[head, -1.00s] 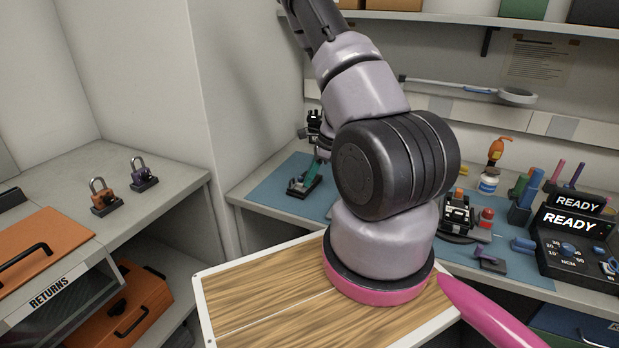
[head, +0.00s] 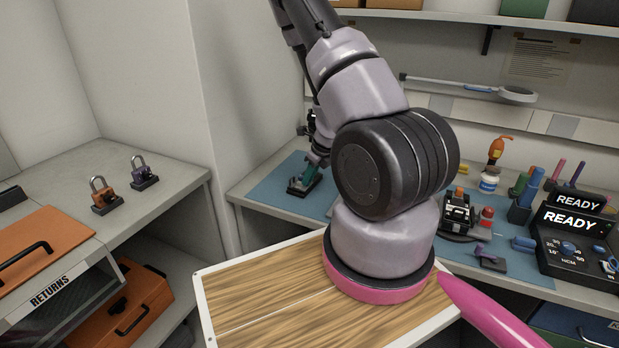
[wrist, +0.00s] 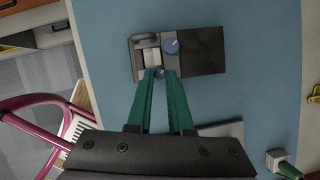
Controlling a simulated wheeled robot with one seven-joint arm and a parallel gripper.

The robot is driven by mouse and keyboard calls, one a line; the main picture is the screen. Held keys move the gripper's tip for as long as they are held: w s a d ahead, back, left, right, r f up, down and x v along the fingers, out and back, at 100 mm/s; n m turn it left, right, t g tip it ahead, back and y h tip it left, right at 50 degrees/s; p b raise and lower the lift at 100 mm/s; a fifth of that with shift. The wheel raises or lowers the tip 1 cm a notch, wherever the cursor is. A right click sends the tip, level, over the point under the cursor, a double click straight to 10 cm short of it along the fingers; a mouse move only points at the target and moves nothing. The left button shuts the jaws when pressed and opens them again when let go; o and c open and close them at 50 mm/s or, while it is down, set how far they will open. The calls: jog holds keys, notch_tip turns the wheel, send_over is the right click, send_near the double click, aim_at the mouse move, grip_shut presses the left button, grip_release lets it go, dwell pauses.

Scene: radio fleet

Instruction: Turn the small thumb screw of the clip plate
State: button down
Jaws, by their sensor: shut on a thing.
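The clip plate (wrist: 205,52) is a dark rectangular plate lying on a blue mat, with a pale metal clip at its left end in the wrist view. A larger blue knob (wrist: 171,46) stands on it beside the clip. The small thumb screw (wrist: 160,72) is a small blue-grey head at the plate's near edge. My gripper (wrist: 160,76), with green fingers, is shut on this small screw, one fingertip on each side. In the head view my gripper (head: 314,164) is low over the mat's left part, and the screw is too small to make out there.
The blue mat (head: 270,195) has bare room left of the gripper. A black device (head: 458,212) and a torque tester reading READY (head: 572,222) stand to the right. A wooden-topped surface (head: 260,295) is in front. In the wrist view a grey block (wrist: 222,130) lies near the fingers.

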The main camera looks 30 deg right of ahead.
dwell(0.3)
jog(key=c, duration=1.1)
grip_release()
jog(key=v, duration=1)
jog(key=shift+s+r, duration=0.25)
jog(key=shift+r, duration=0.05)
